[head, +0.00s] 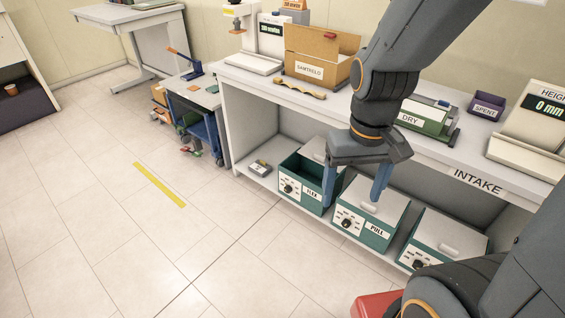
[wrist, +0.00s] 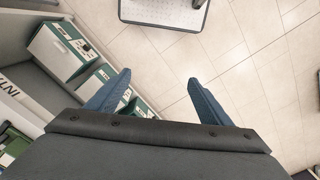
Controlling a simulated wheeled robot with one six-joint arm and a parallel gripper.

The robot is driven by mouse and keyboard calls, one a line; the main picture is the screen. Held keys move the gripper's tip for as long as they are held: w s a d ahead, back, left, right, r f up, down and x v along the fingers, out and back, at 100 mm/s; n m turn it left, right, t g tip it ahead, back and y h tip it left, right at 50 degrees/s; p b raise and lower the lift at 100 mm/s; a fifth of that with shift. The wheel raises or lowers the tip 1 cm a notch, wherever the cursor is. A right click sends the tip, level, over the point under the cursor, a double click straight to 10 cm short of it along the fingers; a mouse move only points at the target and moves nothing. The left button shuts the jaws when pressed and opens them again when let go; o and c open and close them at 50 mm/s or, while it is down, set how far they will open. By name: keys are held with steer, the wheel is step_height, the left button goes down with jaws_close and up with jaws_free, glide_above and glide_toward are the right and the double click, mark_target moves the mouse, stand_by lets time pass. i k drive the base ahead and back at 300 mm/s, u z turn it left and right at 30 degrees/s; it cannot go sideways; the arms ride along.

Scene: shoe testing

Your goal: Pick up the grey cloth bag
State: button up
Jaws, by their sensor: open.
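My gripper (head: 357,186) is open and empty, with its two blue fingers pointing down in front of the intake bench. In the head view the fingers overlap the FLEX box and the PULL box on the lower shelf. I cannot make out a grey cloth bag in either view. The FLEX box (head: 290,188) looks open at the top, and its inside is dark and partly hidden by my gripper.
The PULL box (head: 364,229) and another green box (head: 440,238) stand on the lower shelf. A blue cart (head: 197,118) stands left.

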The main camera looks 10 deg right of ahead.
mark_target(260, 167)
steer(key=u, duration=1.65)
steer(key=i, duration=2.55)
steer(key=z, duration=2.05)
